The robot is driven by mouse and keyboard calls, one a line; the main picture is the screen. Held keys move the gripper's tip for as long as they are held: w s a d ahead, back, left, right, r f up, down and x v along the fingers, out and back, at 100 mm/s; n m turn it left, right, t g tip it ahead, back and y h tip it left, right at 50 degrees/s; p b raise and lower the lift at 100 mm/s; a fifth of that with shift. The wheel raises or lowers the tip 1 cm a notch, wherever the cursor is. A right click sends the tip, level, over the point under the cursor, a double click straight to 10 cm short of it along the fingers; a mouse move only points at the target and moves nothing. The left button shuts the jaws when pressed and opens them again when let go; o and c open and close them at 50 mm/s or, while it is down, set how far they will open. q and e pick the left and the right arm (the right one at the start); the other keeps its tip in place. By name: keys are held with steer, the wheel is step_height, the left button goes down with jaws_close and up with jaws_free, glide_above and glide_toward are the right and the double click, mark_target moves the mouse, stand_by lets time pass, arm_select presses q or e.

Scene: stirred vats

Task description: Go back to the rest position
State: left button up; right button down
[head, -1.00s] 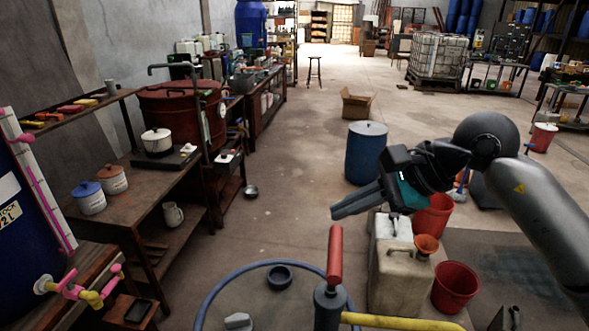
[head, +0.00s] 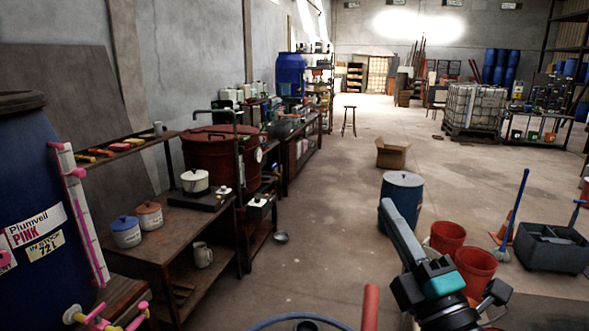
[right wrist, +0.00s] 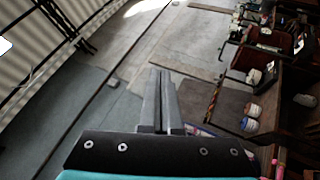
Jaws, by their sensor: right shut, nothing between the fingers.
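My right gripper (head: 393,215) is at the lower right of the head view. Its long grey fingers point up and away, in front of the blue drum (head: 402,190). In the right wrist view the two fingers (right wrist: 157,95) lie together, shut with nothing between them. My left gripper is not in view.
A workbench (head: 160,232) with lidded pots and a large red vat (head: 208,152) stand along the left. A blue Plumveil barrel (head: 45,200) is at the near left. Red buckets (head: 476,268) stand right of the gripper.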

steer(key=s+d+f+m+g+h, duration=0.2)
steer(key=f+m+g+h, duration=0.1)
steer(key=f+m, duration=0.3)
steer(key=s+d+f+m+g+h, duration=0.2)
steer(key=d+f+m+g+h, duration=0.15)
steer(key=f, duration=0.55)
steer(key=s+d+f+m+g+h, duration=0.1)
steer(key=s+f+m+g+h, duration=0.15)
steer(key=f+m, duration=0.4)
steer(key=s+a+f+m+g+y, duration=0.1)
steer(key=s+a+f+m+g, duration=0.1)
steer(key=s+f+g, duration=0.45)
steer(key=s+a+f+m+g+y, duration=0.15)
steer(key=s+f+g, duration=0.25)
steer(key=s+f, duration=0.5)
steer(key=s+f+b, duration=0.2)
steer(key=f+b, duration=0.1)
steer(key=f, duration=1.1)
steer(key=s+f+b, duration=0.2)
steer(key=f+b, duration=0.1)
steer(key=f, duration=1)
steer(key=s+d+f+g+b, duration=0.2)
steer(key=s+f+b, duration=0.2)
steer(key=s+f, duration=1)
step_height(320, 180, down, 3)
steer(key=shift+s+f, duration=0.1)
steer(key=shift+s, duration=0.2)
